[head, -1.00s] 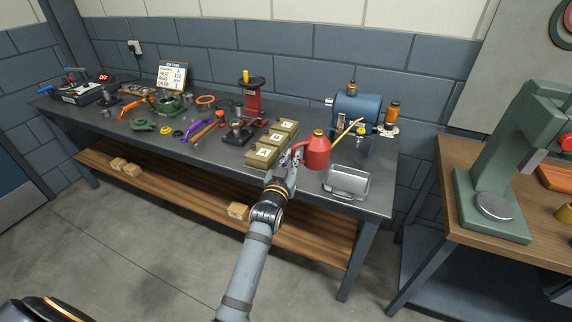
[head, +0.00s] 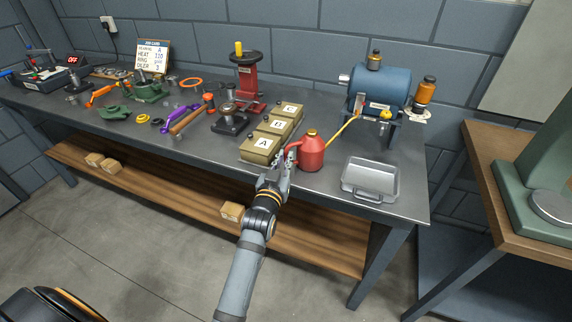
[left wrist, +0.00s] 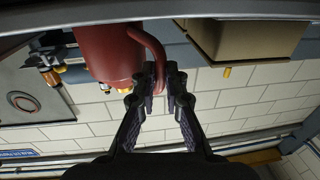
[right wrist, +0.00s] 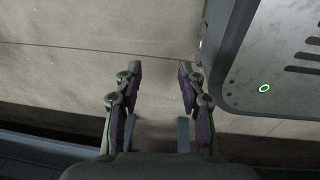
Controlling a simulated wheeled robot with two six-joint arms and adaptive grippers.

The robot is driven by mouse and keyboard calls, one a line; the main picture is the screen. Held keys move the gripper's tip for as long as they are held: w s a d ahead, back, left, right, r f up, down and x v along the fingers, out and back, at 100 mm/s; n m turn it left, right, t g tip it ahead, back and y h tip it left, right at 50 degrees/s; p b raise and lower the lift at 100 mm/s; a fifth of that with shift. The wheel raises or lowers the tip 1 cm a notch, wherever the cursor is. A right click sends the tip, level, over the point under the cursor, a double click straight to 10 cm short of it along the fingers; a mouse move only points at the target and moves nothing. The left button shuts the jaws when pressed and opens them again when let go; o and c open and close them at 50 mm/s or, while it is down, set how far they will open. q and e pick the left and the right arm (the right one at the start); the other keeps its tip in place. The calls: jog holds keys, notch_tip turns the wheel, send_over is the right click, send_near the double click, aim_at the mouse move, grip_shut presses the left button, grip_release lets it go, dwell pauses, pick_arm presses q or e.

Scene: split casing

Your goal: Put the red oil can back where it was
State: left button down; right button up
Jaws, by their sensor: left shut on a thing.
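The red oil can (head: 312,153) has a brass cap and a long yellow spout that points up and right toward the blue tank. It is upright near the front of the workbench, between the lettered boxes and the metal tray. I cannot tell for sure whether its base touches the bench. My left gripper (head: 284,166) is shut on the can's handle at its left side. In the left wrist view the fingers (left wrist: 168,82) close on the red handle, with the can body (left wrist: 105,48) to the left. My right gripper (right wrist: 160,75) is open and empty over the floor.
Boxes A, B and C (head: 263,148) stand just left of the can. The metal tray (head: 370,182) is to its right. The blue tank (head: 382,88) and an orange-brown bottle (head: 425,92) on a pale disc (head: 417,116) stand behind. Tools cover the left bench.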

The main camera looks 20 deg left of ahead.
pick_arm(q)
jog(key=shift+w+f, duration=0.15)
jog(key=shift+f, duration=0.05)
jog(key=shift+s+d+r, duration=0.1)
jog(key=shift+s+d, duration=0.05)
jog(key=shift+s, duration=0.15)
jog(key=c, duration=1.9)
grip_release()
jog(key=shift+f, duration=0.25)
jog(key=o, duration=0.5)
jog(key=shift+r, duration=0.1)
pick_arm(e)
jog(key=shift+w+a+f, duration=0.25)
jog(key=shift+a+f, duration=0.15)
jog(key=shift+f, duration=0.05)
pick_arm(q)
jog(key=shift+r, duration=0.1)
pick_arm(e)
jog(key=shift+w+d+r, duration=0.1)
